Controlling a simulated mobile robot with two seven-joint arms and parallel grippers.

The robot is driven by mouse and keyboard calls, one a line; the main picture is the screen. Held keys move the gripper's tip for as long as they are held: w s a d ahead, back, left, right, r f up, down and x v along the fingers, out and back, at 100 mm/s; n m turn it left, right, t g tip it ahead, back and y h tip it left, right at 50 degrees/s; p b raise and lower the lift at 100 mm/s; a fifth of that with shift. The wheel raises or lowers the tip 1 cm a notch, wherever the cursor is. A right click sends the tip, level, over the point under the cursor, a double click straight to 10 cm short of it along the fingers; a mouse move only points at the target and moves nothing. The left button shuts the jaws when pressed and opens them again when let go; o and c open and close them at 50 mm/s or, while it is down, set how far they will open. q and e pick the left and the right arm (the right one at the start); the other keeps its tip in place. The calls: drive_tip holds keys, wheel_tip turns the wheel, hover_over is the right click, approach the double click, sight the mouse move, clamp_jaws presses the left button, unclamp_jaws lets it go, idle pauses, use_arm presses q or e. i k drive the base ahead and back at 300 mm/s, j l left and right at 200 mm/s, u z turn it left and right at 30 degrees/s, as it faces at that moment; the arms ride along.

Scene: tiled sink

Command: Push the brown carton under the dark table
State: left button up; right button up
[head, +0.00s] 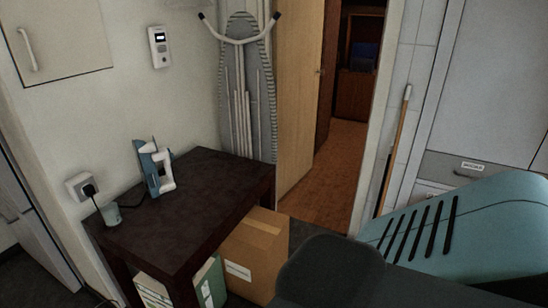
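The brown carton (262,247) stands on the floor at the right end of the dark table (205,187). Its left part is hidden behind the table's edge and leg; its right part shows outside the table. It has a white label and tape across its top. I cannot tell how far it reaches under the tabletop. A dark shape in the foreground covers its lower right corner. Neither of my grippers is in view.
A clothes iron (153,166) and a cup (111,214) stand on the table. Upright books or binders (208,285) are below it. An ironing board (242,95) leans behind. An open doorway (345,150) lies beyond, with bare wooden floor. A broom handle (396,145) leans right of it.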

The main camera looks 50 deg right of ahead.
sight(252, 256)
drive_tip(key=z, duration=1.5)
drive_tip(key=i+l, duration=0.2)
drive_tip(key=l, duration=0.2)
drive_tip(key=i+l, duration=0.2)
drive_tip(key=l, duration=0.2)
drive_tip(key=i+l+u, duration=0.1)
drive_tip(key=l, duration=0.3)
drive_tip(key=i+l, duration=0.25)
drive_tip(key=l, duration=0.15)
drive_tip(key=i+l, duration=0.2)
drive_tip(key=l, duration=0.25)
drive_tip(key=i+l, duration=0.15)
drive_tip(key=l, duration=0.25)
drive_tip(key=i+l+u, duration=0.1)
drive_tip(key=l, duration=0.35)
drive_tip(key=i+l, duration=0.25)
drive_tip(key=l, duration=0.15)
drive_tip(key=i+j, duration=0.1)
drive_tip(key=j, duration=0.1)
